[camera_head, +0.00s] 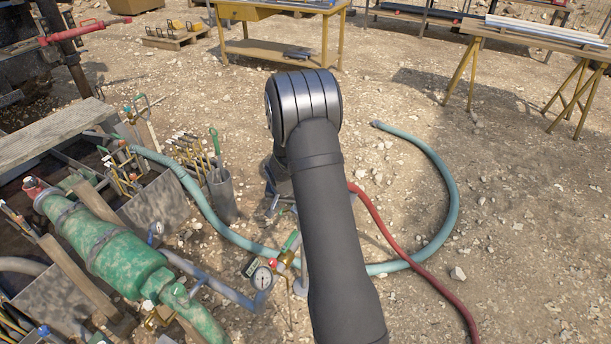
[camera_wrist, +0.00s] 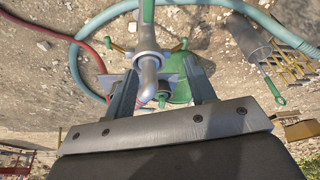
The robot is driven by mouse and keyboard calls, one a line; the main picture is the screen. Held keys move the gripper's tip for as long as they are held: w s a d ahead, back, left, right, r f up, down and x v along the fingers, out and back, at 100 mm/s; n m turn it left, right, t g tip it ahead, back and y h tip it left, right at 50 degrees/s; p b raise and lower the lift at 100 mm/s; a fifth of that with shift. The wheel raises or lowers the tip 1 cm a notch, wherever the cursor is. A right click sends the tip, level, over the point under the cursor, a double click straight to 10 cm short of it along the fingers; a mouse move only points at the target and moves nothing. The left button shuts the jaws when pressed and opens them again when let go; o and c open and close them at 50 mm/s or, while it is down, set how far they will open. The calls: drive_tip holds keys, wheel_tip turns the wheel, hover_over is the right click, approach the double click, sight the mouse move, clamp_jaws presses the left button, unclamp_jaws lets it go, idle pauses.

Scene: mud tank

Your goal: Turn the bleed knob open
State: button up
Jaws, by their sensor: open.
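My gripper (camera_wrist: 160,67) is open in the wrist view, its two dark fingers apart on either side of a grey pipe fitting (camera_wrist: 149,65). A small dark round part (camera_wrist: 163,97) shows low between the fingers, near a green round piece (camera_wrist: 181,88). I cannot tell for sure which part is the bleed knob, or whether either finger touches anything. In the head view my arm hides most of the gripper. A pressure gauge (camera_head: 262,278) and a valve with a green handle (camera_head: 290,241) stand just left of my arm.
A teal hose (camera_head: 446,190) and a red hose (camera_head: 402,253) curve over the stony ground. A large green pipe assembly (camera_head: 112,250) and a bucket of tools (camera_head: 222,193) are at the left. Workbenches stand at the back. The ground at the right is mostly clear.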

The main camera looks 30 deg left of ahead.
drive_tip(key=w+n+t+y, duration=0.1)
drive_tip(key=w, duration=0.3)
drive_tip(key=w+r+n+t, duration=0.1)
drive_tip(key=w+n, duration=0.1)
drive_tip(key=w, duration=0.2)
drive_tip(key=w+n+t+y, duration=0.1)
drive_tip(key=w, duration=0.3)
drive_tip(key=shift+w+d+r+n+y, duration=0.1)
drive_tip(key=shift+w+r+n+y, duration=0.1)
drive_tip(key=shift+n+y, duration=0.1)
drive_tip(key=shift+w+r+n+t, duration=0.15)
drive_tip(key=shift+w+n+t, duration=0.2)
drive_tip(key=shift+w, duration=0.25)
drive_tip(key=shift+s, duration=0.55)
drive_tip(key=s+f+m+g+h, duration=0.1)
drive_tip(key=s+m+g+h, duration=0.2)
drive_tip(key=s, duration=1.7)
drive_tip(key=m+g, duration=0.3)
drive_tip(key=m, duration=0.1)
drive_tip(key=shift+s+f+m+h, duration=0.3)
drive_tip(key=shift+s+m, duration=0.05)
drive_tip(key=shift+s, duration=0.05)
drive_tip(key=shift+w, duration=0.15)
